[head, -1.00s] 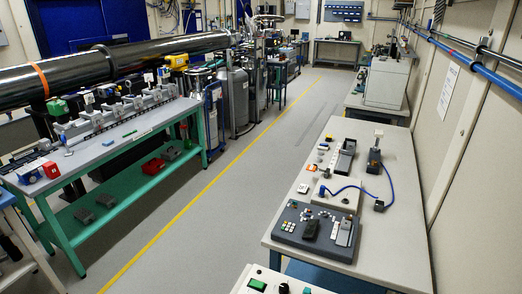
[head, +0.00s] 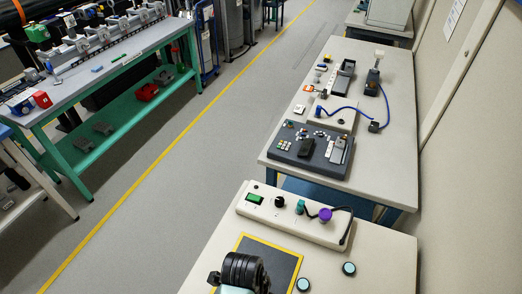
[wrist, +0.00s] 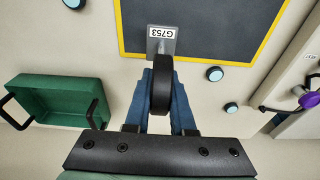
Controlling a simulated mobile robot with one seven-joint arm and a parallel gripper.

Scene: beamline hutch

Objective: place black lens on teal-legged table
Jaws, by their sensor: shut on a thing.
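My gripper (wrist: 162,95), with blue fingers, is shut on the black lens (wrist: 162,85), which shows edge-on as a dark disc in the wrist view. A small grey plate with a white "G753" label (wrist: 161,33) sticks out beyond it. The lens is over the near pale table, beside the yellow-edged dark mat (wrist: 200,25). In the head view a black ribbed round shape stands at the bottom edge; I cannot tell whether it is the lens or part of my arm. The teal-legged table (head: 140,50) is at the upper left, with a grey top and a teal lower shelf.
The near table (head: 215,245) holds a control strip (head: 290,212) and round buttons. A green handled bin (wrist: 60,105) shows in the wrist view. Another bench (head: 395,140) with instruments stands behind. The teal-legged table carries a rail and a red block (head: 42,99). Clear floor lies between.

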